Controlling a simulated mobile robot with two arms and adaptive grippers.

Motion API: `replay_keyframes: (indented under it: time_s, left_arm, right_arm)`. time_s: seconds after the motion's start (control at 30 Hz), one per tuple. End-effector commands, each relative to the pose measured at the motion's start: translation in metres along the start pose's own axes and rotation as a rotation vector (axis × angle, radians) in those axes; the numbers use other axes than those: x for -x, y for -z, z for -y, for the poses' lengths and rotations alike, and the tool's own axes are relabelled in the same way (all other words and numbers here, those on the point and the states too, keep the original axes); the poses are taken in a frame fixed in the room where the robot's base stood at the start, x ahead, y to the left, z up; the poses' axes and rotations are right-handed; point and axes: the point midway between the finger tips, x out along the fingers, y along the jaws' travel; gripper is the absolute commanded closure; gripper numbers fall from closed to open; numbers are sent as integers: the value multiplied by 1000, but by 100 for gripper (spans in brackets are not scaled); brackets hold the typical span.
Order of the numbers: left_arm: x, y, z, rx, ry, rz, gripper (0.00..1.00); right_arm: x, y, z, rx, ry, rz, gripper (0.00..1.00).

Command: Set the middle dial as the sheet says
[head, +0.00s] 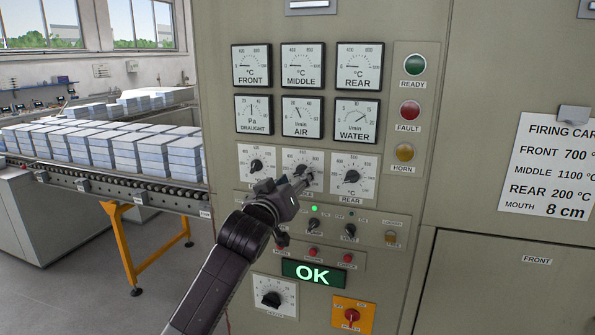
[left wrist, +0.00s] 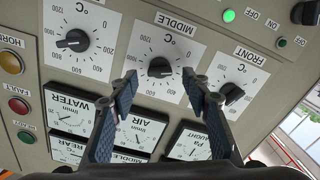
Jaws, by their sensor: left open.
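The middle dial (head: 309,174) is a black knob on a white scale plate, partly covered by my left gripper in the head view. In the left wrist view, which is upside down, the middle dial (left wrist: 160,67) sits between the fingertips under its MIDDLE label. My left gripper (head: 300,183) is open. Its two fingers (left wrist: 160,75) straddle the knob's place in the picture; contact is not clear. The knob's exact pointer reading is hard to tell. The sheet (head: 556,165) reads FRONT 700, MIDDLE 1100 °C, REAR 200 °C, MOUTH 8 cm. My right gripper is not in view.
The front dial (head: 256,166) and rear dial (head: 351,177) flank the middle one closely. Gauges sit above; switches and red buttons sit below. A green OK display (head: 312,273) is lower down. A roller conveyor (head: 100,180) with stacked pale blocks stands at the left.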

Motion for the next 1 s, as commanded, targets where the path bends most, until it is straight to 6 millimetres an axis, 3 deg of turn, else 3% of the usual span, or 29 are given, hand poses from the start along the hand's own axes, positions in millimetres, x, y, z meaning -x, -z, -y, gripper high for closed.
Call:
replay_keyframes:
  time_s: [0.27,0.57,0.93,1.0]
  left_arm:
    - [-18,0,0,-1,0,0,56]
    - [-20,0,0,-1,-1,-1,56]
    - [-20,0,0,-1,-1,-1,96]
    - [-20,0,0,-1,-1,-1,98]
  right_arm:
    - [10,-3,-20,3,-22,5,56]
    - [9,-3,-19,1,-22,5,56]
    - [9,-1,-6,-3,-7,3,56]
    - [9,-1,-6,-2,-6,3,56]
